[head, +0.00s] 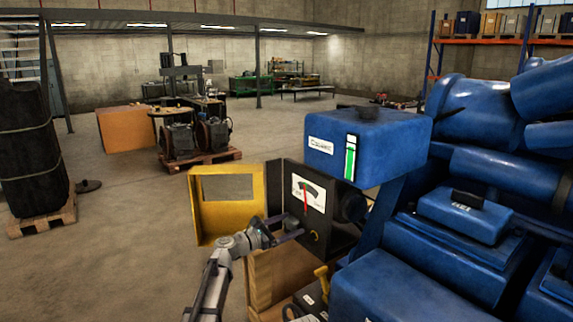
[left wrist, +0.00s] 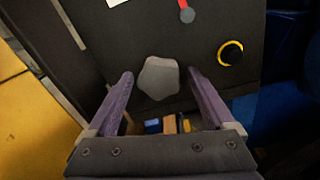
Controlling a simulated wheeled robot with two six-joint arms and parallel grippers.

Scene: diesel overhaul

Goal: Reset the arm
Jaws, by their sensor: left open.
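My left arm comes in from below, and its open left gripper (head: 286,227) points at the dark gauge box (head: 318,222) on the blue engine. In the left wrist view, the two purple fingers (left wrist: 160,77) stand apart. A grey lobed knob (left wrist: 158,78) on the dark panel shows between them. I cannot tell whether the fingers reach around the knob or stop short of it; no finger is seen touching it. A black button with a yellow ring (left wrist: 231,53) sits right of the fingers. My right gripper is not in view.
A yellow open frame or door (head: 198,206) stands left of the gauge box. The blue engine (head: 450,190) fills the right side. A wooden crate (head: 262,280) stands below the box. Pallets with machinery (head: 200,158) stand farther back. The floor on the left is largely clear.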

